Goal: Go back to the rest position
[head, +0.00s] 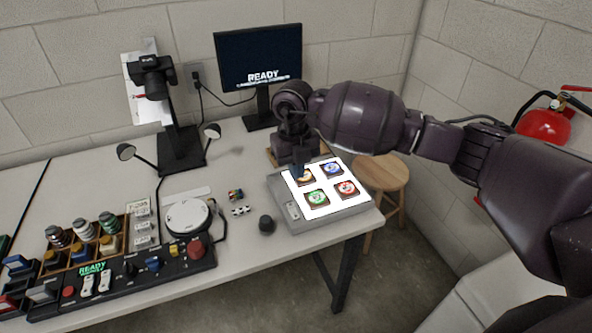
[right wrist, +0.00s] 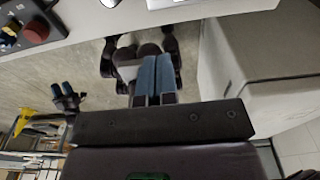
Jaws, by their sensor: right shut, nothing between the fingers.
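My right gripper (head: 301,172) is over the back left part of the lit light box (head: 282,198), close above a disc with an orange-yellow picture (head: 305,178). Whether it touches the disc cannot be told. Its blue fingers (right wrist: 154,78) are together and empty in the right wrist view. On the lit panel also lie a blue disc (head: 333,170), a green one (head: 316,197) and a red one (head: 345,189). My left gripper is not in the head view. A small dark part with blue tips (right wrist: 66,94) in the right wrist view may be it.
A monitor (head: 259,62) reading READY stands behind. A camera stand (head: 178,140), a round white scale (head: 187,217), a compartment tray (head: 78,257) and a control panel (head: 150,265) are left. A dark knob (head: 266,224) is near the box. A stool (head: 382,175) stands beyond the table's right edge.

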